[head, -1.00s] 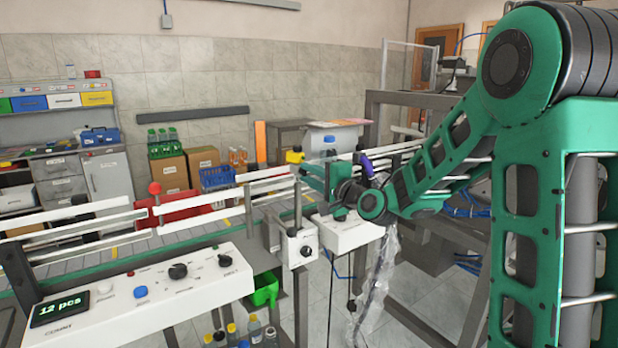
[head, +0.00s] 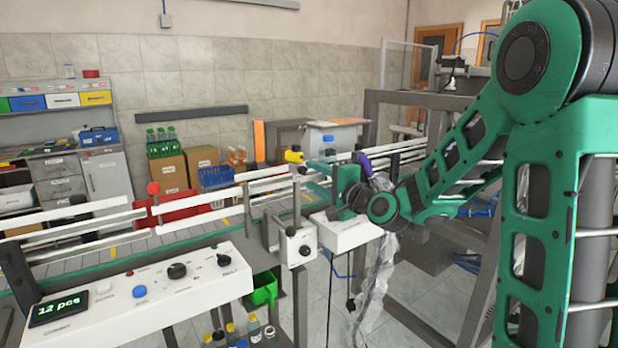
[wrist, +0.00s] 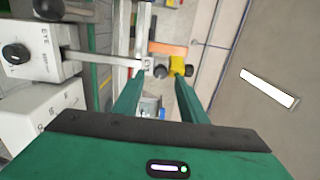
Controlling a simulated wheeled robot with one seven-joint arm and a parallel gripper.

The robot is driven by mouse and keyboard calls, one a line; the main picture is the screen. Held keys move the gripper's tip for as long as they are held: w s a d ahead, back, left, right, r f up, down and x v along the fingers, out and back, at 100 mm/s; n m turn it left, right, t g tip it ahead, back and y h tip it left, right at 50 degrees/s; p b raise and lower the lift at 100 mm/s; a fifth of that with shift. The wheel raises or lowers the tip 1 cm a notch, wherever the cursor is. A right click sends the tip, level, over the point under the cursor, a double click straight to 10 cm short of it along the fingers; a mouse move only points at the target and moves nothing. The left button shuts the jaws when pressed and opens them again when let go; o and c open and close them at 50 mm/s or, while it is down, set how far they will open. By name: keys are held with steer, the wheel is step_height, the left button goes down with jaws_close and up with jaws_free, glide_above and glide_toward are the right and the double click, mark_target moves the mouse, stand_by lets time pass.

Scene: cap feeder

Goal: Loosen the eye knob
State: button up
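A white box lettered EYE (wrist: 42,40) has a black knob (wrist: 15,53) on its face, at the left of the wrist view. In the head view this seems to be the small white box (head: 291,243) on the rail's near side, with a dark knob (head: 305,250). A yellow block (wrist: 178,64) with dark round ends shows beyond my fingertips; in the head view a yellow piece (head: 293,156) tops the upright post. My gripper (wrist: 158,80) is open, with nothing seen held between its green fingers. It also shows in the head view (head: 310,178), close to the post.
White guide rails (head: 90,225) run along the conveyor. A control panel (head: 140,300) with a 12 pcs display stands in front. Another white box (head: 345,235) sits below my gripper. A green bin (head: 263,290) and several bottles are lower down.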

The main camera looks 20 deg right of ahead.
steer(key=v, duration=0.7)
steer(key=shift+s+d, duration=0.15)
steer(key=shift+s, duration=0.15)
steer(key=s+d+f+n+g+h, duration=0.25)
steer(key=s+f+n+g, duration=0.2)
steer(key=s+f, duration=0.25)
steer(key=s+d+f+n+g+h, duration=0.1)
steer(key=s+d+f+n+g, duration=0.3)
steer(key=s+f, duration=0.3)
steer(key=s+d+g+h, duration=0.1)
steer(key=s+d+g, duration=0.2)
steer(key=s, duration=0.9)
steer(key=s+d+f+g+h, duration=0.1)
steer(key=s+d+g, duration=0.3)
steer(key=s, duration=0.8)
steer(key=shift+s+f+g, duration=0.15)
steer(key=shift+f+g, duration=0.15)
steer(key=shift+g, duration=0.65)
steer(key=shift+m, duration=0.25)
